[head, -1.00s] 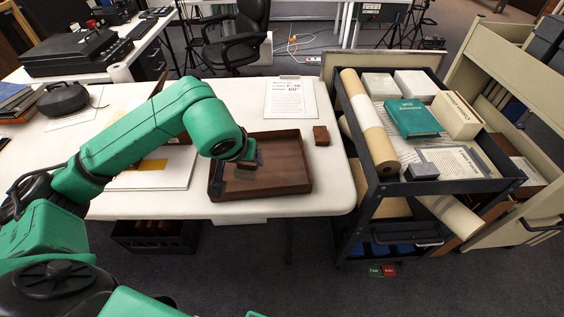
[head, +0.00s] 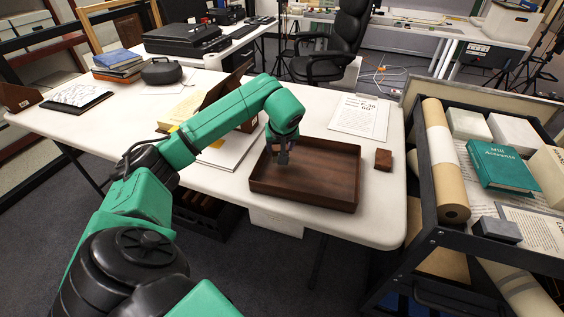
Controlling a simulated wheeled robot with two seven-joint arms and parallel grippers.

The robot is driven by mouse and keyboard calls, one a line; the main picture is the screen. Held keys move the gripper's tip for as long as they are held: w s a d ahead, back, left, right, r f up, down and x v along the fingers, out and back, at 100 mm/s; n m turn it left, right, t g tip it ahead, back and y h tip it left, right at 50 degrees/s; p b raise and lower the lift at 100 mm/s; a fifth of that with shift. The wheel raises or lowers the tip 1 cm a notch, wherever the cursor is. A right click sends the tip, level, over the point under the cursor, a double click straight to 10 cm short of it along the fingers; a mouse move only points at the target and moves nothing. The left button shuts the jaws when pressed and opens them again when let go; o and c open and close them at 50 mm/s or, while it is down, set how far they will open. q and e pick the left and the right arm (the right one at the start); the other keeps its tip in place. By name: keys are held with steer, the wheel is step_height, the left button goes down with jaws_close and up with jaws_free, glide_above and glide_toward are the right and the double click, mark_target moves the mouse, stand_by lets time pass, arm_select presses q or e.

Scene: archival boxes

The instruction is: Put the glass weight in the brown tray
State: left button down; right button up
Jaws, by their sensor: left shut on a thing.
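The brown tray (head: 305,194) is a shallow open wooden box near the front edge of the white table. My left gripper (head: 282,158) points down over the left back part of the tray. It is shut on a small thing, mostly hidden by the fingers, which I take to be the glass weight. I cannot tell whether that thing touches the tray floor. No other glass weight shows. The rest of the tray looks empty. My right gripper is not in view.
A small brown block (head: 383,160) lies right of the tray, and a printed sheet (head: 360,116) lies behind it. Papers and a folder lie left, behind my left arm. A dark cart (head: 432,235) with a paper roll (head: 443,160), boxes and a teal book (head: 501,166) stands right.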

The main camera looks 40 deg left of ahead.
mark_target(280, 168)
arm_select(q)
step_height(280, 168, down, 5)
steer(key=shift+f, duration=0.15)
steer(key=shift+f, duration=0.1)
steer(key=shift+c, duration=0.6)
jaws_free()
steer(key=v, duration=1.2)
